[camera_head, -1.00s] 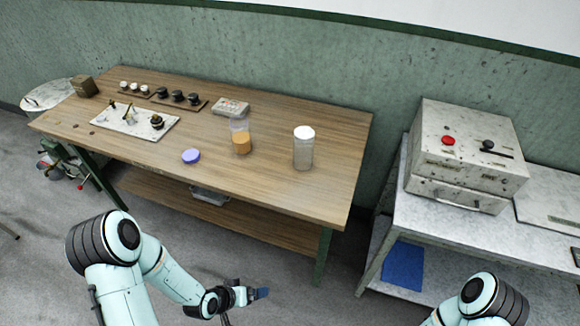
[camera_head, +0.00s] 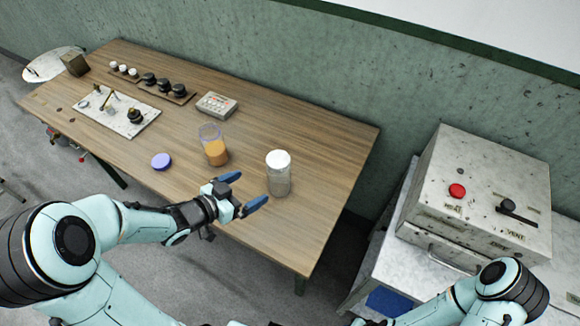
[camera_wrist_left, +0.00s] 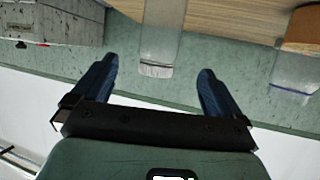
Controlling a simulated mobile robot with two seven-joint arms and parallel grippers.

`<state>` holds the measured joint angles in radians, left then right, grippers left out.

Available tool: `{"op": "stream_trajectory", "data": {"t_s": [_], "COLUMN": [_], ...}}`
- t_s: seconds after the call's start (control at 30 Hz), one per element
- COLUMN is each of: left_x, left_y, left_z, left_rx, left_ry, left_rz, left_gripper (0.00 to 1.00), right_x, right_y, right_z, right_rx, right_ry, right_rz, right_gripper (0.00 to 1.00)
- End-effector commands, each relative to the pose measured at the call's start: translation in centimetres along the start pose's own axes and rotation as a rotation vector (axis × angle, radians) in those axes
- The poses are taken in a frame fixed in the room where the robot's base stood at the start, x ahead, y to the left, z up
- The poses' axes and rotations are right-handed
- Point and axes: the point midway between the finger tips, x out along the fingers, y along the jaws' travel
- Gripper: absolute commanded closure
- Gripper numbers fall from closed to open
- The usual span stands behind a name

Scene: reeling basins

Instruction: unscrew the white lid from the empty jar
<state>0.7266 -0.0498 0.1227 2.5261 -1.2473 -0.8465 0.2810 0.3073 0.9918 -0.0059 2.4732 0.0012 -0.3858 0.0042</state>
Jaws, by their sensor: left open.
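The empty jar (camera_head: 279,184) is clear and stands upright near the right part of the wooden table, with the white lid (camera_head: 278,160) on top. My left gripper (camera_head: 244,190) is open and empty, just left of the jar, its fingers pointing toward it. In the left wrist view, which is upside down, the jar (camera_wrist_left: 160,30) appears between and beyond the open fingers (camera_wrist_left: 156,70), with its lid end (camera_wrist_left: 155,70) lowest. No contact shows. My right arm is at the lower right; its gripper is not clearly visible.
A jar with orange contents (camera_head: 216,152) stands left of the empty jar. A purple lid (camera_head: 161,161) lies on the table (camera_head: 330,150). Farther back are a button box (camera_head: 216,104), a white plate with fittings (camera_head: 118,112) and black knobs. A control box (camera_head: 480,190) stands at right.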

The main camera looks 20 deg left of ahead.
Motion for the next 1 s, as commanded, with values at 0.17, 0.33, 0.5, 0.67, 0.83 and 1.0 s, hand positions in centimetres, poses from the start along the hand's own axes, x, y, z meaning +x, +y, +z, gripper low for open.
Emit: {"op": "stream_trajectory", "data": {"t_s": [0.17, 0.33, 0.5, 0.67, 0.83, 1.0], "left_x": [2.7, 6.0, 7.8, 8.9, 11.6, 13.1], "left_y": [0.1, 0.1, 0.0, 0.1, 0.0, 0.0], "left_z": [0.2, 0.1, 0.0, -0.1, -0.5, -0.4], "left_rx": [-0.002, -0.003, 0.000, 0.000, -0.003, -0.001], "left_ry": [-0.001, 0.000, 0.000, 0.000, 0.000, 0.000], "left_rz": [0.006, 0.004, 0.002, 0.003, 0.003, 0.001], "left_gripper": [0.00, 0.00, 0.00, 0.00, 0.00, 0.00], "right_x": [0.5, 0.9, 1.1, 0.9, 0.6, 0.6], "right_y": [0.3, 0.5, 0.6, 0.5, 0.3, 0.3], "right_z": [0.3, 0.5, 0.6, 0.5, 0.3, 0.3], "right_rx": [0.001, 0.002, 0.003, 0.002, 0.001, 0.001], "right_ry": [-0.005, -0.008, -0.008, -0.007, -0.004, -0.004], "right_rz": [0.001, 0.002, 0.003, 0.002, 0.002, 0.001], "right_gripper": [0.57, 0.57, 0.57, 0.57, 0.57, 0.57]}}
